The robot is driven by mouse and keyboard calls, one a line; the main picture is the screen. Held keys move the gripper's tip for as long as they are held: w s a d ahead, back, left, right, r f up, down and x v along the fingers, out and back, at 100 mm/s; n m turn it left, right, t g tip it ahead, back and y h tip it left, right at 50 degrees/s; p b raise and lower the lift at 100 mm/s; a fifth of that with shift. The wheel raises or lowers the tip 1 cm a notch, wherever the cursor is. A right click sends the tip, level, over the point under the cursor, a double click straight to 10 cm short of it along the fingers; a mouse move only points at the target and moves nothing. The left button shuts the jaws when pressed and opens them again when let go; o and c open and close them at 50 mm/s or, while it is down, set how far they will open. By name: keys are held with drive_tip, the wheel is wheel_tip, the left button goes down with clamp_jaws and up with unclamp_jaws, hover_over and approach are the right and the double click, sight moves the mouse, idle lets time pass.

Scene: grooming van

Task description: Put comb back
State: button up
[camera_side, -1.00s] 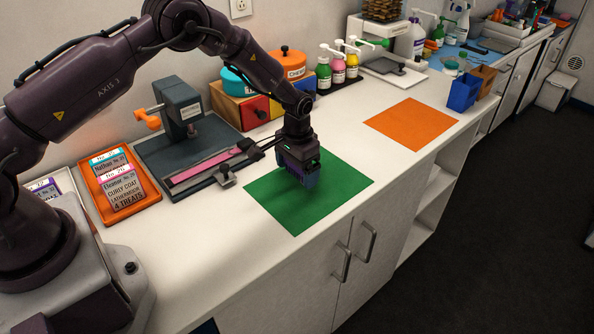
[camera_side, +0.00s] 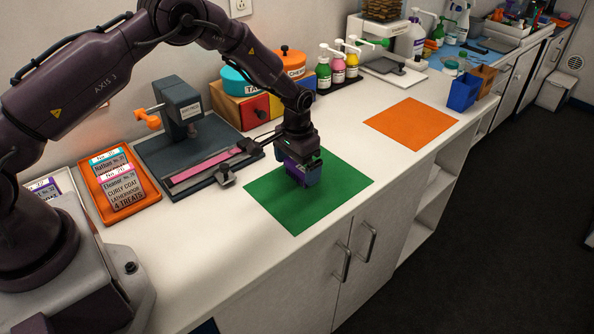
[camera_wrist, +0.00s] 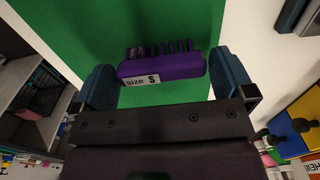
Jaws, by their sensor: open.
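The purple comb (camera_wrist: 162,66) with a white "SIZE S" label shows in the wrist view against the green mat (camera_wrist: 150,22). My gripper (camera_wrist: 165,78) is open, with one blue-grey finger at each end of the comb. Small gaps show between the fingers and the comb. In the side view my gripper (camera_side: 301,164) is low over the green mat (camera_side: 340,190), and the purple comb (camera_side: 306,179) shows beneath it. Whether the comb touches the mat is hard to tell.
A dark tray with a pink strip (camera_side: 200,170) and a grey stand with an orange handle (camera_side: 180,103) are to the left. An orange tray of cards (camera_side: 150,197) lies farther left. An orange mat (camera_side: 411,124) lies clear at the right, and pump bottles (camera_side: 338,68) stand behind.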

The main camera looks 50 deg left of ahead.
wheel_tip(320, 180, up, 10)
wheel_tip(320, 180, up, 8)
drive_tip(key=r+t, duration=0.1)
hover_over(297, 165)
drive_tip(key=s, duration=0.3)
drive_tip(key=s+d+r+t, duration=0.1)
drive_tip(key=s+r+t, duration=0.1)
drive_tip(key=s+r, duration=0.7)
drive_tip(key=s+r+t, duration=0.1)
drive_tip(key=s+r, duration=0.1)
drive_tip(key=s, duration=0.7)
drive_tip(key=s+d+r+t, duration=0.1)
drive_tip(key=s+r, duration=0.1)
drive_tip(key=s, duration=0.7)
drive_tip(key=shift+s+r+t, duration=0.15)
drive_tip(key=shift+r+t, duration=0.15)
